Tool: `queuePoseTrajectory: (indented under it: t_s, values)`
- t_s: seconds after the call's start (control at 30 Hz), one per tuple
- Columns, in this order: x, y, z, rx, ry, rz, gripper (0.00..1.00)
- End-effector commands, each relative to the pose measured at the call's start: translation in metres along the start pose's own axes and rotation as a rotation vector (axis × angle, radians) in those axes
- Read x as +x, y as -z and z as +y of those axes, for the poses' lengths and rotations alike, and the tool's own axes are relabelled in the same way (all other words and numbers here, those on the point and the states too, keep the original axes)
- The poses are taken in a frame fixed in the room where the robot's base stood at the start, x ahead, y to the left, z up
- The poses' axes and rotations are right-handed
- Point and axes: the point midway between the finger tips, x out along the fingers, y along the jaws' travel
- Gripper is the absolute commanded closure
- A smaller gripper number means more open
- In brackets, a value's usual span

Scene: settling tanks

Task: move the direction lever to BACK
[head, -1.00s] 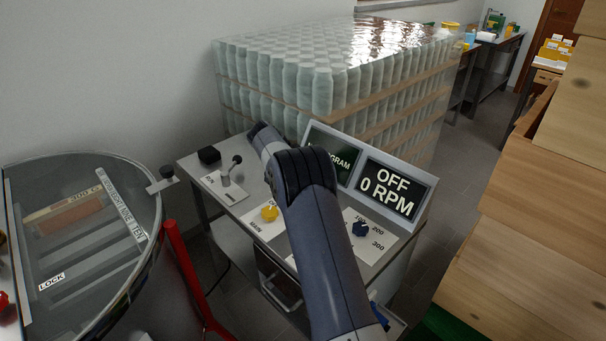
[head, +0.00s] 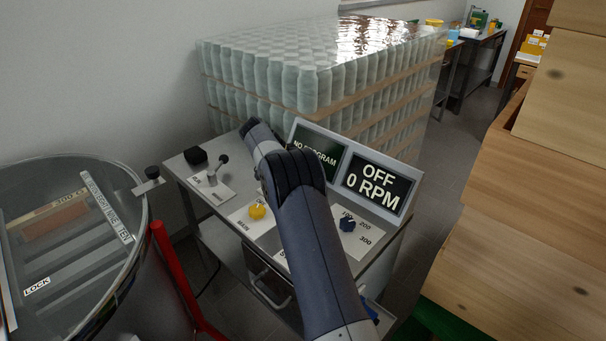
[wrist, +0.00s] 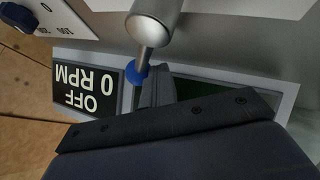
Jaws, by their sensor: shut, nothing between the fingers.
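The direction lever (head: 213,176) is a short grey post with a dark ball tip (head: 222,159). It stands on a white label plate (head: 221,194) at the left of the console, its tip leaning to the upper right. The plate's words are too small to read.
The console carries a yellow knob (head: 257,211), a dark blue knob (head: 347,224), a black block (head: 195,156) and a display reading OFF 0 RPM (head: 376,187). A round tank (head: 128,255) and red post stand left, wooden boxes (head: 500,200) right, wrapped jars (head: 315,85) behind.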

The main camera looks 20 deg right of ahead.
Motion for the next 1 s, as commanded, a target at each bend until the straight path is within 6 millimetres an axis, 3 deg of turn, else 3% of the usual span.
queuePoseTrajectory:
  t_s: [0.47, 1.0]
  values:
    - [-0.004, 0.001, 0.000, 0.001, 0.000, 0.002, 1.00]
    - [-0.097, 0.001, -0.001, 0.000, 0.001, 0.002, 1.00]
